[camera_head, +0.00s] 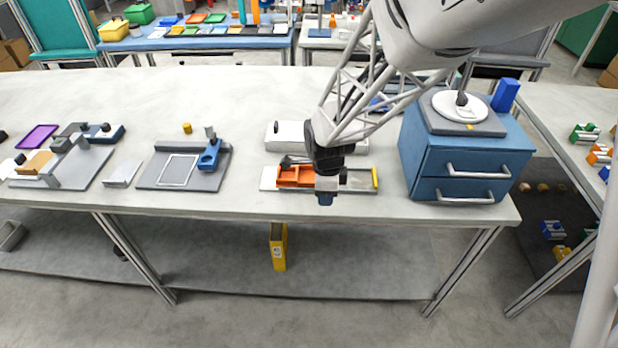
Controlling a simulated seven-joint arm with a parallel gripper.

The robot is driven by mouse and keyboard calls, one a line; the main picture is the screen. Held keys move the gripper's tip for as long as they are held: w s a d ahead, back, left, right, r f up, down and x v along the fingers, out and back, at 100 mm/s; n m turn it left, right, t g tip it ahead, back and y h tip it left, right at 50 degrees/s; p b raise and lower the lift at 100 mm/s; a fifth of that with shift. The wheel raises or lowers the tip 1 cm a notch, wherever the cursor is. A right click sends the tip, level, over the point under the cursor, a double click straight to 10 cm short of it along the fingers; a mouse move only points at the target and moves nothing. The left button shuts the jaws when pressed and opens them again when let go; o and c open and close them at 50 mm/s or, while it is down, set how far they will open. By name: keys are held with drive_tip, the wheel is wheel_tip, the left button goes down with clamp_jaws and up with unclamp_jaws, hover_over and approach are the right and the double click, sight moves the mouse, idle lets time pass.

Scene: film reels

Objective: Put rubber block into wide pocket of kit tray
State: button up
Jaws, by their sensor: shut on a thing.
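My gripper (326,190) points down at the front of the table, in front of the kit tray. It is shut on a small dark blue piece (326,199), which appears to be the rubber block; it is small and partly hidden by the fingers. The kit tray (360,186) is a pale, low tray near the table's front edge. An orange part (295,176) lies in its left side and a yellow strip (375,177) at its right end. My gripper and wrist hide the tray's middle, so I cannot tell its pockets apart. The held piece appears above table level.
A blue drawer cabinet (465,165) stands right of the tray. A pale box (286,133) lies behind the tray. A grey fixture with a blue clamp (208,155) and a small yellow cylinder (187,128) are left. The table (245,195) is clear between fixture and tray.

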drive_tip(key=shift+s+a+f, duration=0.1)
drive_tip(key=shift+s+a, duration=0.05)
drive_tip(key=shift+s, duration=1)
hover_over(307, 178)
drive_tip(key=shift+f, duration=0.75)
drive_tip(key=shift+f, duration=1.75)
drive_tip(key=shift+f, duration=0.1)
drive_tip(key=o, duration=0.5)
drive_tip(key=shift+c, duration=0.2)
drive_tip(key=shift+o, duration=0.8)
